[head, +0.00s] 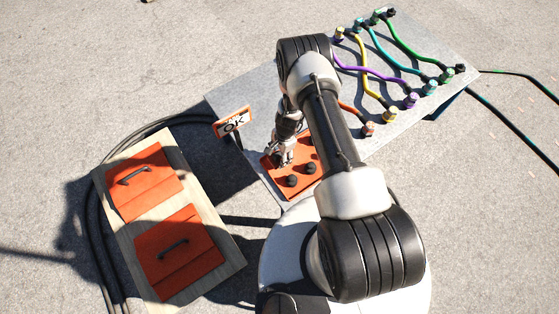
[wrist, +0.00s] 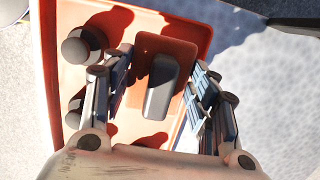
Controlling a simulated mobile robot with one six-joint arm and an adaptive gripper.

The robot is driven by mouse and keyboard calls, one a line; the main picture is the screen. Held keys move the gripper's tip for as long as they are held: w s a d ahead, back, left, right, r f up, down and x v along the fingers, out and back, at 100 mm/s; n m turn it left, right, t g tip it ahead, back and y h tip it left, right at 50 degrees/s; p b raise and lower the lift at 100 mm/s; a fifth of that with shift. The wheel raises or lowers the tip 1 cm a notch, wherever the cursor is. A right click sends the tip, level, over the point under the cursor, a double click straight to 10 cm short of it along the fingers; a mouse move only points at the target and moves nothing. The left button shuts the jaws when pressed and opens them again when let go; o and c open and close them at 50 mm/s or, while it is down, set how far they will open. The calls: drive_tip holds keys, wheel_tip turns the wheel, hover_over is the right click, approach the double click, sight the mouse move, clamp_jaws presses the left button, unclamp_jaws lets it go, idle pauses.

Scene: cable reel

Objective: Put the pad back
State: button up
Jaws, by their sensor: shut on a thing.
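The pad (wrist: 150,43), a small orange-red plate with a dark grey block-shaped grip on top, shows in the wrist view between my fingers. My gripper (wrist: 162,82) is shut on the pad, with a finger on each side of it. Whether the pad touches the tray floor I cannot tell. In the head view my gripper (head: 282,158) is over the left part of the orange tray (head: 313,186), and it hides the pad.
Dark round knobs (head: 291,181) stand in the tray beside my gripper. An OK sign (head: 233,122) stands at the grey table's (head: 235,100) left edge. Coloured cables (head: 362,68) lie at the far right. A wooden bench (head: 222,245) with two orange handled panels stands left.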

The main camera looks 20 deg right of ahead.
sight(279, 160)
drive_tip(key=shift+f+b, duration=0.7)
drive_tip(key=shift+f, duration=1.3)
drive_tip(key=shift+f, duration=0.2)
drive_tip(key=o, duration=0.8)
drive_tip(key=shift+r, duration=0.1)
